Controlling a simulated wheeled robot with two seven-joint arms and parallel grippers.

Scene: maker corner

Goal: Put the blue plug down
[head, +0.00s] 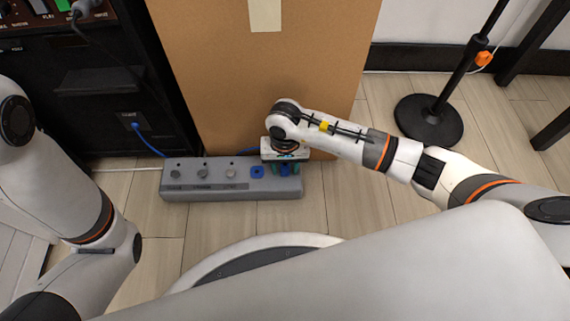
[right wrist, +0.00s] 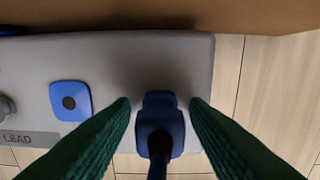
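The blue plug (right wrist: 160,125) stands at the right end of the long grey box (head: 225,188), with a dark cord coming off it toward the camera. It also shows in the head view (head: 285,169), partly hidden under my right gripper (head: 284,170). In the right wrist view my right gripper's green fingers (right wrist: 160,104) are on either side of the plug, with a gap on both sides. Whether the plug sits in something on the box is hidden. My left arm is at the left of the head view; its gripper is out of frame.
A blue square with a dark hole (right wrist: 70,101) is on the box left of the plug, beside several round knobs (head: 203,172). A brown board (head: 240,80) rises right behind the box. A black rack (head: 90,90) stands left, a round black stand base (head: 429,121) right.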

